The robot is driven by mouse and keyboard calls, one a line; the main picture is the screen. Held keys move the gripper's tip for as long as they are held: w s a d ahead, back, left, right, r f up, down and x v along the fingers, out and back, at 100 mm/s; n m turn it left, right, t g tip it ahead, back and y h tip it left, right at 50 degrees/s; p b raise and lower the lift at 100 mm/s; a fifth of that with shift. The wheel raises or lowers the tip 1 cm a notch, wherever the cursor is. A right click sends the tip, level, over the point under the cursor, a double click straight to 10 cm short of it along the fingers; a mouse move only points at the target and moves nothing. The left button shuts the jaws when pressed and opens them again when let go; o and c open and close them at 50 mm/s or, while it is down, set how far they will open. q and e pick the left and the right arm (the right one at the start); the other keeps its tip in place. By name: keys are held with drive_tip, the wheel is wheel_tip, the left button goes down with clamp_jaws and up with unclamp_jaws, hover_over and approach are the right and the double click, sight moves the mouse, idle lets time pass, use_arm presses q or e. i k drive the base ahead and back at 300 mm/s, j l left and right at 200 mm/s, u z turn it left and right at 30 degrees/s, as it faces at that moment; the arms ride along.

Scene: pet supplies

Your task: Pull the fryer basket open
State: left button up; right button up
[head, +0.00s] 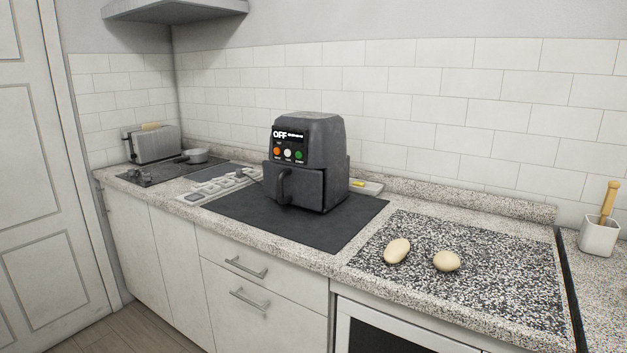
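A dark grey air fryer (326,150) stands upright on a black mat (345,228) on the counter, left of the picture's middle. Its front panel reads OFF and has orange, white and green buttons. The fryer basket (305,186) sits in the lower front and looks flush with the body. Its dark handle (283,186) sticks out towards the front left. Neither of my grippers is in the head view, and nothing touches the handle.
Two pale, potato-like objects (397,251) (447,261) lie on a speckled board (470,270) at right. A white switch strip (222,184) lies left of the fryer. A toaster (155,143) and small pan (196,156) stand further left. The mat before the basket is clear.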

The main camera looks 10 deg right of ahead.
sight(285, 183)
drive_tip(key=i+j+z, duration=0.2)
drive_tip(key=z, duration=0.2)
drive_tip(key=i+j+z, duration=0.35)
